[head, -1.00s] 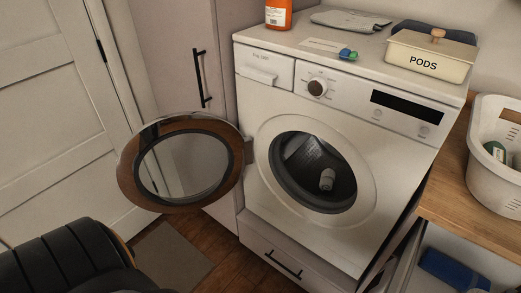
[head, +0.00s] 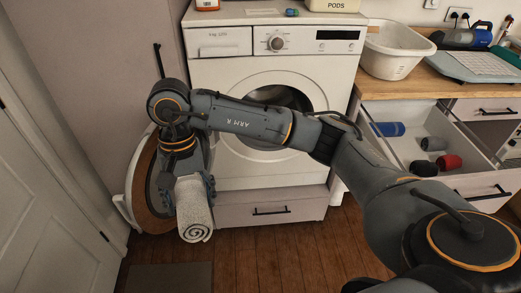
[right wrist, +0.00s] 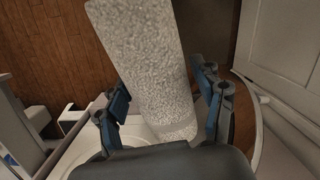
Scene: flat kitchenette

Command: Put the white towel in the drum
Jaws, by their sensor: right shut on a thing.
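My right gripper (head: 194,188) is shut on a rolled white towel (head: 194,215), which hangs down below it in front of the washer's open door (head: 141,190). In the right wrist view the towel (right wrist: 148,65) sits between the two blue-padded fingers of the right gripper (right wrist: 160,105). The drum (head: 280,98) of the white washing machine shows only in part, behind my right arm. The door stands open to the left of the machine, partly hidden by the arm and towel. My left gripper is not in view.
An open drawer (head: 432,125) at the right holds blue, dark and red rolls. A white basket (head: 394,50) stands on the wooden counter (head: 460,88). A grey mat (head: 170,277) lies on the floor. The wooden floor before the machine is clear.

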